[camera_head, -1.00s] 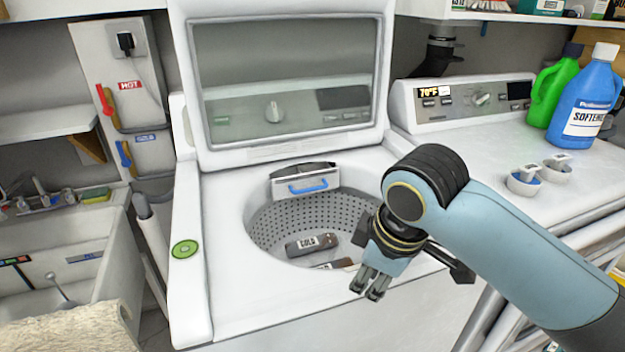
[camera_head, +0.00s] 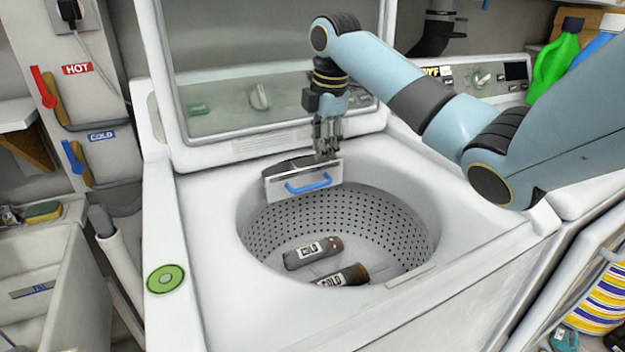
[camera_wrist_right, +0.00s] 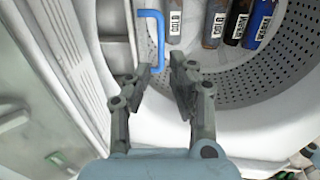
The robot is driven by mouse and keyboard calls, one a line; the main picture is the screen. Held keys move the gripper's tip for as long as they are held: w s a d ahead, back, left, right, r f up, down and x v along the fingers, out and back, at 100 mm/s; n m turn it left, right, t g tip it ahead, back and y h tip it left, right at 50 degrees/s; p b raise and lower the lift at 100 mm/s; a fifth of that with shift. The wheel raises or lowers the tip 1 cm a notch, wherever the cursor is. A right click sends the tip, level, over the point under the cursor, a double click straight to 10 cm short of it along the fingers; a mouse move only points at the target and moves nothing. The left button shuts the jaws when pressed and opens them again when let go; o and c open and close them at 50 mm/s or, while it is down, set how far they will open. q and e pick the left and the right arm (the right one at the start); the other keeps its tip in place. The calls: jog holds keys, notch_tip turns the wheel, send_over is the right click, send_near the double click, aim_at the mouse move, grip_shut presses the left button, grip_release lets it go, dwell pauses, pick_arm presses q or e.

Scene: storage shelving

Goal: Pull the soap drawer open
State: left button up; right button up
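The soap drawer (camera_head: 277,189) is a white-fronted box with a blue handle (camera_head: 308,184) at the back rim of the washer's drum opening. Its dark top shows behind the front. My right gripper (camera_head: 326,155) points down just above and behind the drawer front, near its right end. In the right wrist view the gripper (camera_wrist_right: 165,75) has its fingers parted with nothing between them, and the blue handle (camera_wrist_right: 159,38) lies just beyond the fingertips. I cannot tell whether a finger touches the drawer. My left gripper is not in view.
The raised lid (camera_head: 270,75) stands behind the drawer and close to my right gripper. A green button (camera_head: 165,279) is on the left front of the washer. The washer's top left is clear.

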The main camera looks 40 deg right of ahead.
aim_at(318, 185)
jog(key=f, duration=0.3)
jog(key=w+f, duration=0.1)
jog(key=f, duration=0.5)
jog(key=shift+w+d+f+b, duration=0.1)
jog(key=shift+w+d+b, duration=0.1)
jog(key=shift+w+b, duration=0.15)
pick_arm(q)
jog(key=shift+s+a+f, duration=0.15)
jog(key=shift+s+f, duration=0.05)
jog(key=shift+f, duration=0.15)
pick_arm(e)
jog(key=c, duration=0.4)
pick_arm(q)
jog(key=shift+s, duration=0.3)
pick_arm(e)
grip_shut()
